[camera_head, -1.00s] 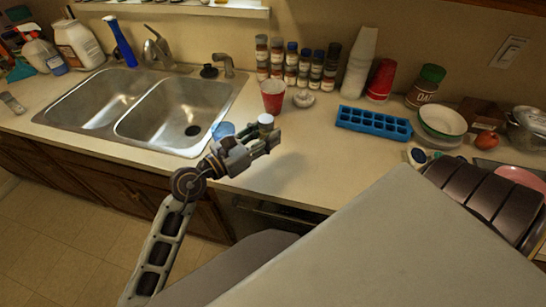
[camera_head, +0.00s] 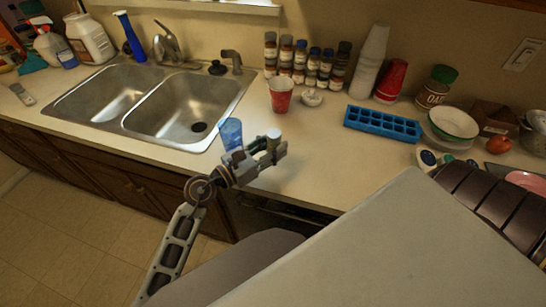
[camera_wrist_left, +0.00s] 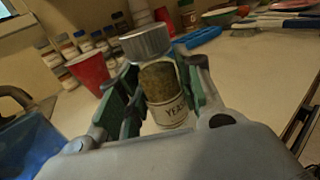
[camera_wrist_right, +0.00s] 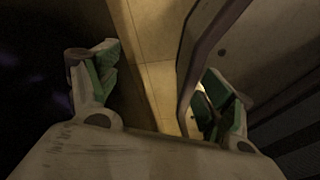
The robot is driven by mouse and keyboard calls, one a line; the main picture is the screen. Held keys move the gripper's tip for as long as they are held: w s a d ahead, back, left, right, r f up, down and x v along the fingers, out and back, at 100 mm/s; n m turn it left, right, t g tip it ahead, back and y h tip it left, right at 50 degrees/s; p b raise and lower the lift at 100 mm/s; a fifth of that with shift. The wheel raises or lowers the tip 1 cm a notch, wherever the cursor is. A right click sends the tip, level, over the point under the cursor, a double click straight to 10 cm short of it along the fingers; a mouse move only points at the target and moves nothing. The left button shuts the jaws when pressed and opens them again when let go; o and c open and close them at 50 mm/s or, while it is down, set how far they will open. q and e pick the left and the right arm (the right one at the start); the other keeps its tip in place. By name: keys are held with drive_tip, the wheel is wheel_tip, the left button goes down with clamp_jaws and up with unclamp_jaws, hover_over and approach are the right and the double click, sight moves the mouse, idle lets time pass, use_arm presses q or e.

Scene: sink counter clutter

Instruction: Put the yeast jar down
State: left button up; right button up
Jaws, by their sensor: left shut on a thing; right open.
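The yeast jar is a small glass jar with a grey metal lid, tan contents and a white label; it shows in the left wrist view (camera_wrist_left: 163,82). In the head view its pale lid (camera_head: 273,134) shows above the fingers. My left gripper (camera_head: 270,150) is shut around the jar's sides, over the counter's front part, right of the blue cup. The jar is nearly upright. Whether its base touches the counter is hidden. My right gripper (camera_wrist_right: 162,88) is open and empty in the right wrist view, away from the jar.
A translucent blue cup (camera_head: 231,135) stands close to the left gripper, near the sink (camera_head: 180,108). A red cup (camera_head: 281,95) stands behind the jar, with spice jars (camera_head: 312,68) along the wall. A blue ice tray (camera_head: 382,124) lies right. The counter (camera_head: 318,150) between is clear.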

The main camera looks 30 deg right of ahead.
use_arm(q)
drive_tip(key=shift+f, duration=0.85)
drive_tip(key=shift+f+b, duration=0.3)
drive_tip(key=shift+f, duration=1.1)
drive_tip(key=o, duration=1.1)
drive_tip(key=shift+c, duration=0.2)
use_arm(e)
drive_tip(key=shift+d+f, duration=0.2)
drive_tip(key=shift+f, duration=0.3)
